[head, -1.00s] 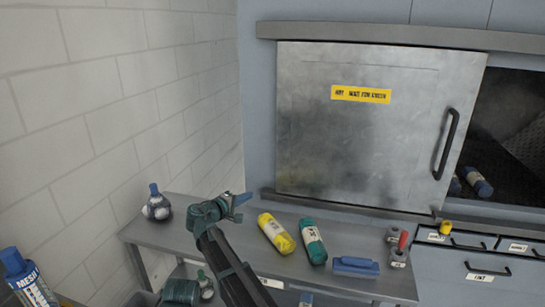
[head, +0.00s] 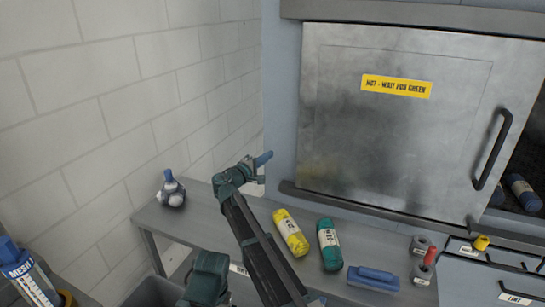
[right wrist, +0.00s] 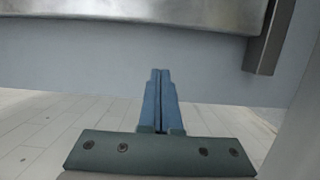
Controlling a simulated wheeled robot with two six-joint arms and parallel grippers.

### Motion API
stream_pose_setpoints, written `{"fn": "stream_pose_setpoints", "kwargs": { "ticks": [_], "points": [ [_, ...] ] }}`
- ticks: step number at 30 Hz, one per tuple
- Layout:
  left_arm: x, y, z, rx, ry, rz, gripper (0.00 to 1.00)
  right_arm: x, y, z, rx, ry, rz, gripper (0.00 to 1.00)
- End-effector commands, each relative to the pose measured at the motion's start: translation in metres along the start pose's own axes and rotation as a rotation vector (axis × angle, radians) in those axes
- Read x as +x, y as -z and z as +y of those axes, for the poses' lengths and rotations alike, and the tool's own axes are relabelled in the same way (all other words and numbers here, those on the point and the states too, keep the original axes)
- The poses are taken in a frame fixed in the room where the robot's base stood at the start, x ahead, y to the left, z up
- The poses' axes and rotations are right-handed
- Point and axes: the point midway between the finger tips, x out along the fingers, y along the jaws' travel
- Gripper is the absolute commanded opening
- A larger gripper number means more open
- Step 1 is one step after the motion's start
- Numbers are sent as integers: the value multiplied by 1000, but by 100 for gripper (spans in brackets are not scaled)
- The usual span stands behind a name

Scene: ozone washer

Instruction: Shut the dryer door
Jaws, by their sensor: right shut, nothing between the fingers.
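The dryer door (head: 390,140) is a brushed metal panel with a yellow label (head: 396,86) and a black upright handle (head: 492,150) near its right edge. A dark opening (head: 530,165) shows to the right of the door, so the dryer is not fully covered. My right gripper (head: 264,158) is shut and empty, left of the door's lower left corner. In the right wrist view its blue fingers (right wrist: 159,98) are together, below a metal edge (right wrist: 150,12), and hold nothing. My left gripper is not in view.
A tiled wall (head: 110,80) closes off the left. Blue-ended items (head: 524,192) lie inside the opening.

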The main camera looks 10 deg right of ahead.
Motion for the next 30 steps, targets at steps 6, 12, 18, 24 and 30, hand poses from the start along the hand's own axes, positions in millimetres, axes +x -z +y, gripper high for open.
{"fn": "stream_pose_setpoints", "kwargs": {
  "ticks": [6, 12, 18, 24, 30],
  "points": [
    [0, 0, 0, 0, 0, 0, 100, 49, 1, 0, 0, 1, -3, 0],
    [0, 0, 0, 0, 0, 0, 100, 79, -8, 0, 0, 1, -3, 0],
    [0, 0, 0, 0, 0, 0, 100, 82, -32, 0, 0, 1, -1, 0],
    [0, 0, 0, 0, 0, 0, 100, 85, -39, 0, 0, 1, -1, 0],
    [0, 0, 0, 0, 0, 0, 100, 85, -39, 0, 0, 1, -1, 0]
  ]
}}
